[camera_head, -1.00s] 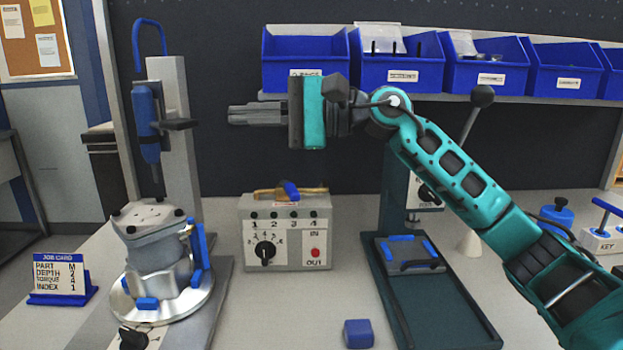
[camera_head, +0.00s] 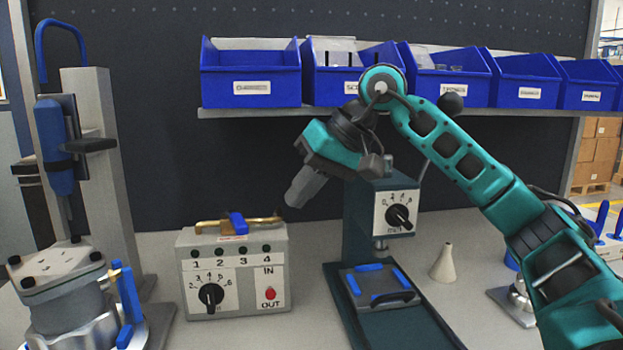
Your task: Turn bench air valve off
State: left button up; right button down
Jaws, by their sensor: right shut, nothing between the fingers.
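The bench air valve, a brass pipe (camera_head: 262,220) with a blue lever (camera_head: 238,223), lies along the top of a grey control box (camera_head: 235,288). The blue lever is short and stands near the middle of the pipe; its exact angle to the pipe is hard to tell. My right gripper (camera_head: 293,200) is shut and empty. It points down and left, just above and to the right of the pipe's right end, apparently apart from it. My left gripper is not in view.
A press (camera_head: 381,210) with a dial stands right of the box, behind my right arm. A clamped housing (camera_head: 62,290) under a blue driver (camera_head: 55,145) stands at left. Blue bins (camera_head: 250,90) line the shelf above. A white cone (camera_head: 443,262) stands at right.

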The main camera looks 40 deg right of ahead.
aim_at(245, 222)
jog(key=w+a+f, duration=0.3)
jog(key=a, duration=0.2)
jog(key=shift+w, duration=0.15)
jog(key=shift+a, duration=0.15)
jog(key=shift+a+p, duration=0.45)
jog(key=shift+a, duration=0.65)
jog(key=shift+f, duration=0.1)
